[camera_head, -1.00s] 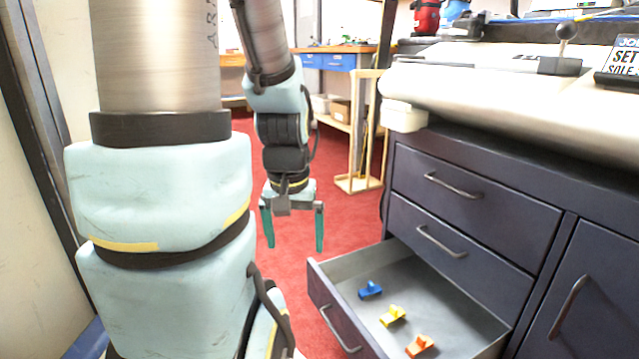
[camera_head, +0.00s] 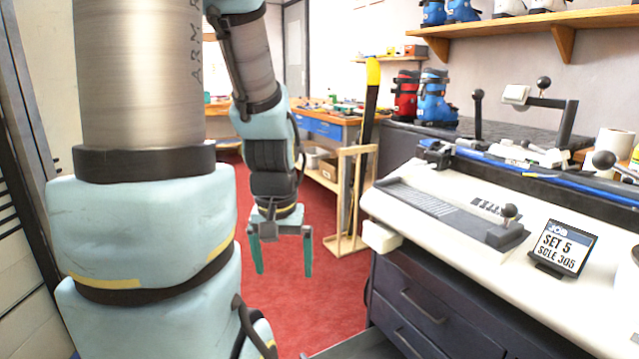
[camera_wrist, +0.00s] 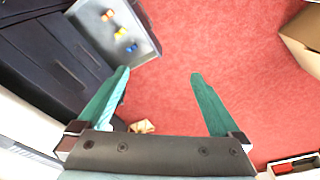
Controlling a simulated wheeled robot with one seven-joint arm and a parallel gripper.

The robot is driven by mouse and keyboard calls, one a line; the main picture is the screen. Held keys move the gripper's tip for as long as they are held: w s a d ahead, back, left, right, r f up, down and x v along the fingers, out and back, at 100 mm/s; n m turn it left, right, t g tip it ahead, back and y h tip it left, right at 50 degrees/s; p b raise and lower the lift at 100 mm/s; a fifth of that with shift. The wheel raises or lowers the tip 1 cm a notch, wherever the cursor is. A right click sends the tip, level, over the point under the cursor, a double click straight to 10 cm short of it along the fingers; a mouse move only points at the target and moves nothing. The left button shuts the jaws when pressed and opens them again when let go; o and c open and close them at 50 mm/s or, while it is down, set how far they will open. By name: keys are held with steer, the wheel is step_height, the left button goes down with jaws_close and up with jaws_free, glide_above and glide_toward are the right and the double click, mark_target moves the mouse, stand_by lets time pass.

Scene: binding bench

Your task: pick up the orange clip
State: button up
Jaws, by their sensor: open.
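The orange clip (camera_wrist: 107,15) lies in the open drawer (camera_wrist: 145,35), at the top left of the wrist view. A yellow clip (camera_wrist: 120,33) and a blue clip (camera_wrist: 131,47) lie in a row with it, the blue one closest to my gripper. In the head view only a sliver of the drawer shows at the bottom edge, and the clips are out of frame. My gripper (camera_head: 283,272) hangs with its two green fingers spread and empty over the red floor, left of the cabinet. The fingers also show in the wrist view (camera_wrist: 159,75), apart from the drawer.
The dark cabinet (camera_head: 415,300) stands at the right under a white bench top (camera_head: 430,205). A sign (camera_head: 563,250) reading SET 5 stands on it. A wooden stand (camera_head: 345,205) is behind my gripper. A cardboard box (camera_wrist: 302,38) is at the wrist view's right. Red floor lies between.

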step_height(320, 180, up, 14)
steer(key=p, duration=1.1)
steer(key=shift+f, duration=0.2)
